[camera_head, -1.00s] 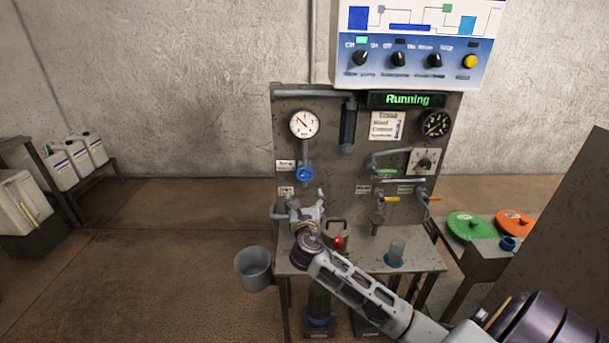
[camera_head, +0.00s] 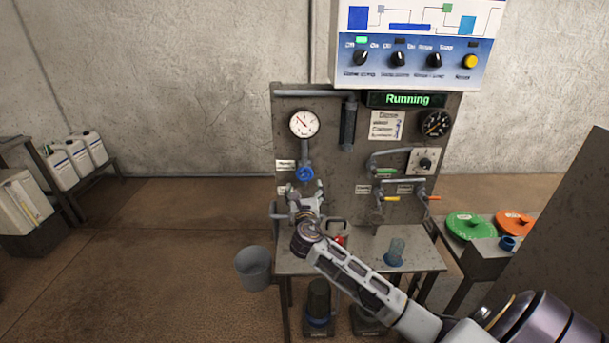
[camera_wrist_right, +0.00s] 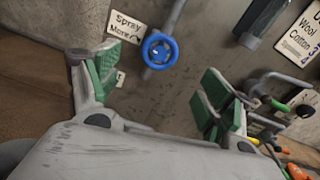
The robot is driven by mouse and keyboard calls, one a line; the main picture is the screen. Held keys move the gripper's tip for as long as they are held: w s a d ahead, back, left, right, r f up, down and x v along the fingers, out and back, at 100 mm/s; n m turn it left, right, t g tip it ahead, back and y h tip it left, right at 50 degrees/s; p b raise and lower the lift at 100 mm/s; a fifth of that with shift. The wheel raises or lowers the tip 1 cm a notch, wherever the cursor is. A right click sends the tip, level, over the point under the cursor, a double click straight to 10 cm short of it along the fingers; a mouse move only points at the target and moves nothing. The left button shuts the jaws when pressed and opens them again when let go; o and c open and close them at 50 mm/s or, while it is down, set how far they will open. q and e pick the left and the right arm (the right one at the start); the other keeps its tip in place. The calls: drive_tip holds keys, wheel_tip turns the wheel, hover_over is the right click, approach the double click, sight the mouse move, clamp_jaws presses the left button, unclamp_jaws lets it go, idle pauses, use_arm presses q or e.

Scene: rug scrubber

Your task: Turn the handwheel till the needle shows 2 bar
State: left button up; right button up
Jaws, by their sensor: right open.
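The blue handwheel (camera_head: 305,173) sits on a vertical pipe on the panel, under the white gauge (camera_head: 304,124). The gauge's red needle points to the upper left; its numbers are too small to read. My right gripper (camera_head: 306,192) is just below the handwheel in the head view, open and empty. In the right wrist view the handwheel (camera_wrist_right: 160,51) is ahead, between and beyond the green-padded fingers of the gripper (camera_wrist_right: 160,85), and not touched. A label reading "Spray More" (camera_wrist_right: 127,27) is left of it. My left gripper is not in view.
A bench (camera_head: 350,255) below the panel holds a blue-based clear cup (camera_head: 395,252) and a red knob (camera_head: 340,239). A grey bucket (camera_head: 254,267) hangs at its left. Levers with yellow (camera_head: 392,199) and orange handles stand right of the gripper.

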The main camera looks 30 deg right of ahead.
sight(304, 174)
drive_tip(key=shift+x, duration=3.4)
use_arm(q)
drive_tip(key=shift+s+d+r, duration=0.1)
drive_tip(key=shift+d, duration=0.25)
use_arm(e)
drive_tip(key=shift+x, duration=2)
drive_tip(key=shift+a, duration=0.1)
drive_tip(key=c, duration=1)
drive_tip(key=shift+c, duration=0.2)
